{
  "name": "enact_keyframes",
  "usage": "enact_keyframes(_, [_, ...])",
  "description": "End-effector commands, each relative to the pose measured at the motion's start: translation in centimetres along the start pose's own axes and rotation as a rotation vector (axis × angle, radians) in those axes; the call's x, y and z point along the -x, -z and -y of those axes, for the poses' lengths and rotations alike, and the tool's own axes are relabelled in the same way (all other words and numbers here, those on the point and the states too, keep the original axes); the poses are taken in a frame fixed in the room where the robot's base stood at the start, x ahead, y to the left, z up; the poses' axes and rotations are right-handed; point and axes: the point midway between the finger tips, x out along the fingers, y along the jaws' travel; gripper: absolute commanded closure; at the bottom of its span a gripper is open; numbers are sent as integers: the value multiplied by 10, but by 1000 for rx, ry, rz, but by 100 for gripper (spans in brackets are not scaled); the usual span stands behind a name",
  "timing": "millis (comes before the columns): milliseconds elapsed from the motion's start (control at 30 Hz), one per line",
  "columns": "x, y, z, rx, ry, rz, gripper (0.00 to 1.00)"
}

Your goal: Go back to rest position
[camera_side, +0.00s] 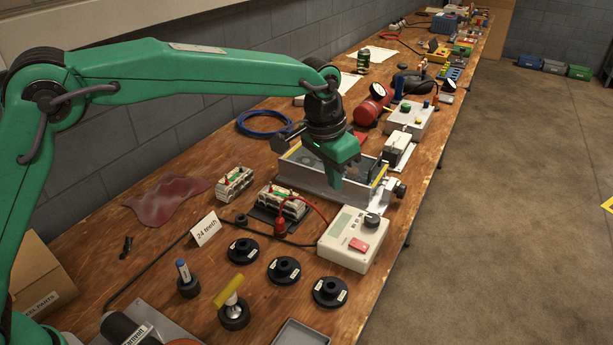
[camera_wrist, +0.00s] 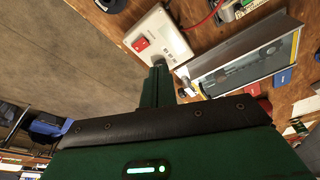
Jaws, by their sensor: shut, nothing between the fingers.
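My green gripper (camera_side: 338,175) is shut and empty. In the side view it points down over the near right part of a metal-framed tray (camera_side: 308,181) on the wooden bench; whether it touches the tray cannot be told. In the wrist view my gripper (camera_wrist: 158,72) shows as a closed green finger pair near the white charger box. The tray (camera_wrist: 235,65) lies to its right there. My arm reaches in from the left of the side view, stretched out over the bench.
The white charger box (camera_side: 353,240) with a red switch stands in front of the tray. Battery packs (camera_side: 280,203), black round hubs (camera_side: 284,270) and a "24 teeth" card (camera_side: 205,228) stand nearby. The bench's right edge borders open floor.

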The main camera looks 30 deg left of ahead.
Motion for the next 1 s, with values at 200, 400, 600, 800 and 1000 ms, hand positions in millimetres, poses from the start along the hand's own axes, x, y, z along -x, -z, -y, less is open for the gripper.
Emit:
enact_keyframes(200, [46, -31, 35, 55, 12, -38, 100])
enact_keyframes(400, [80, -65, 60, 101, 25, -70, 100])
enact_keyframes(600, [109, -104, 81, 148, 39, -103, 100])
enact_keyframes(800, [130, -148, 98, 195, 55, -134, 100])
enact_keyframes(1000, [145, -193, 110, 241, 73, -165, 100])
